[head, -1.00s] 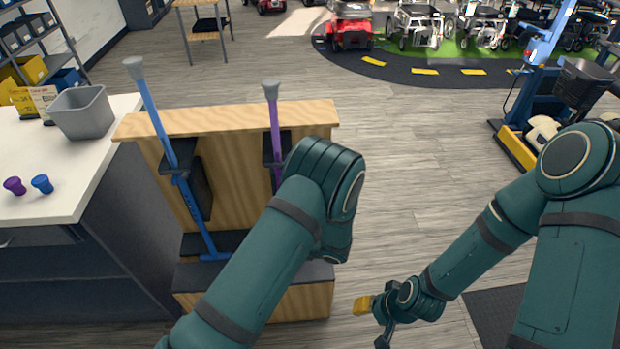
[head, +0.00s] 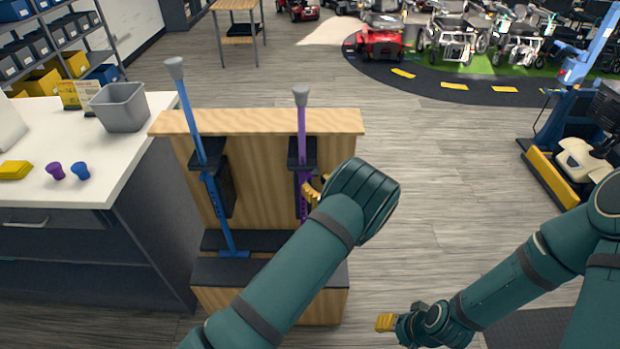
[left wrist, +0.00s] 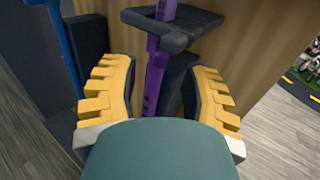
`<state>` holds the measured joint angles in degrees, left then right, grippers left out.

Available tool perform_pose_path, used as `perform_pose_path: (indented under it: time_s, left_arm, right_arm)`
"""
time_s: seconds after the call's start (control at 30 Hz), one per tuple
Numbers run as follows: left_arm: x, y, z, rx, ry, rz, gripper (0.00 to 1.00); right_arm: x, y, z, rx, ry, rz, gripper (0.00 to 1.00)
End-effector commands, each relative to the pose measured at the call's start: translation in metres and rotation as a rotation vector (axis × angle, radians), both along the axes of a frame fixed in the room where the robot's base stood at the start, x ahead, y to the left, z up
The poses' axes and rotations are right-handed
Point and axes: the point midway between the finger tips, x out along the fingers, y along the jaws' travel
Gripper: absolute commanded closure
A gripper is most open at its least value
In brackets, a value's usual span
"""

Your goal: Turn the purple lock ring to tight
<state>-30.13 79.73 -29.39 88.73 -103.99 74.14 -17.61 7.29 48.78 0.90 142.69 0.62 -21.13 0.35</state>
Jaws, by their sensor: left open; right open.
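A purple cane (head: 302,126) with a grey tip stands upright in the right bracket of a wooden stand. Its shaft, with a row of holes, also shows in the left wrist view (left wrist: 153,82). My left gripper (head: 314,190) is open at the shaft, just below the dark bracket (left wrist: 160,30). In the left wrist view its yellow fingers stand on either side of the shaft, apart from it. My own wrist hides the lower shaft. My right gripper (head: 386,322) is low at the front, open and empty, only partly visible.
A blue cane (head: 194,125) stands in the left bracket of the wooden stand (head: 255,122). The white counter (head: 110,172) at left carries a grey bin (head: 120,106), purple and blue knobs and a yellow item. Floor right of the stand is clear. A blue-and-yellow lift (head: 548,160) stands at far right.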

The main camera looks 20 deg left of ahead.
Motion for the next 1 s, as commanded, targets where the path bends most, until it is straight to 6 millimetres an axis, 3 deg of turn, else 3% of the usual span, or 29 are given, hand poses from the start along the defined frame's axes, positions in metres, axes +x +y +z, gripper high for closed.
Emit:
perform_pose_path:
  time_s: [0.23,0.63,0.77,1.0]
  left_arm:
    - [0.019,0.023,0.000,0.000,0.000,0.001,0.54]
    - [0.022,0.027,0.000,-0.001,0.001,0.000,0.51]
    - [0.022,0.027,0.000,-0.001,0.001,0.000,0.97]
    - [0.022,0.027,0.000,-0.001,0.001,0.001,1.00]
  right_arm:
    - [0.000,0.000,-0.001,0.000,0.001,0.000,0.53]
    - [-0.001,0.000,-0.001,0.000,0.001,0.000,0.53]
    - [-0.001,0.000,-0.001,0.000,0.001,0.000,0.53]
    - [0.000,0.000,-0.001,0.000,0.001,0.000,0.53]
